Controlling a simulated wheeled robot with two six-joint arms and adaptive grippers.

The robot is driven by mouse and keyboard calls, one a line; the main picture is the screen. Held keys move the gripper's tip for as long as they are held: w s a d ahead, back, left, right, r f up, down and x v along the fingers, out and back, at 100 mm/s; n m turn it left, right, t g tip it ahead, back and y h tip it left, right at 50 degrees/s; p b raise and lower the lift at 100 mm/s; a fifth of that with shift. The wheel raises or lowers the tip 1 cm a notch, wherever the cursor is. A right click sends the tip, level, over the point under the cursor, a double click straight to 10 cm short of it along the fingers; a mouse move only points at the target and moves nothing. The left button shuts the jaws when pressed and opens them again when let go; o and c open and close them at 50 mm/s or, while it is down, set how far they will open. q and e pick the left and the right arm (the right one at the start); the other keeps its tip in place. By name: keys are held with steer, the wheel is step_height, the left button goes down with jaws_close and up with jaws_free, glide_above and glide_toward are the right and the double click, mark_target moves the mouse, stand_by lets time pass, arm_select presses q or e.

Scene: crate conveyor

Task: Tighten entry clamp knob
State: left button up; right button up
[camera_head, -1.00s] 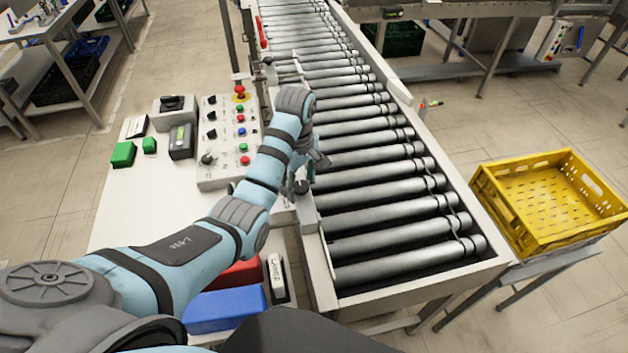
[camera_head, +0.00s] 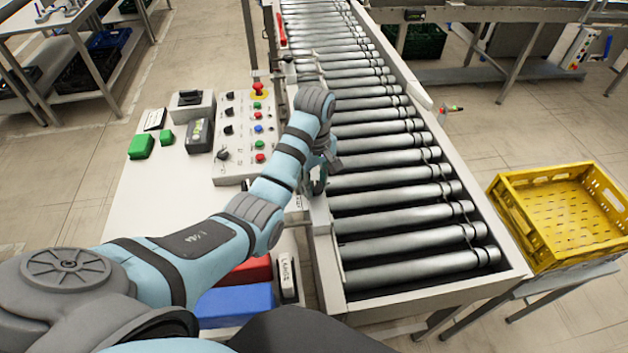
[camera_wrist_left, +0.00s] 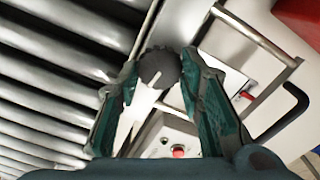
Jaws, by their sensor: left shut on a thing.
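The clamp knob (camera_wrist_left: 158,68) is dark, round and ridged. In the left wrist view it sits between the two green-padded fingers of my left gripper (camera_wrist_left: 160,72), which is shut on it. In the head view my left gripper (camera_head: 321,182) is at the conveyor's near left side rail. My wrist and fingers hide the knob there. My right gripper is in neither view.
The roller conveyor (camera_head: 405,195) is empty. A control panel (camera_head: 243,137) with buttons and a red emergency stop stands left of my gripper on a white table (camera_head: 150,205). A yellow crate (camera_head: 560,215) stands at the right.

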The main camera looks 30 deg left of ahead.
arm_select(q)
steer(key=m, duration=0.4)
steer(key=shift+w+d+r, duration=0.1)
steer(key=m, duration=0.4)
steer(key=shift+m, duration=0.4)
steer(key=m, duration=0.4)
steer(key=shift+m, duration=1.8)
steer(key=shift+w, duration=0.1)
steer(key=o, duration=1.1)
steer(key=shift+c, duration=0.2)
steer(key=shift+o, duration=0.5)
steer(key=shift+s, duration=0.2)
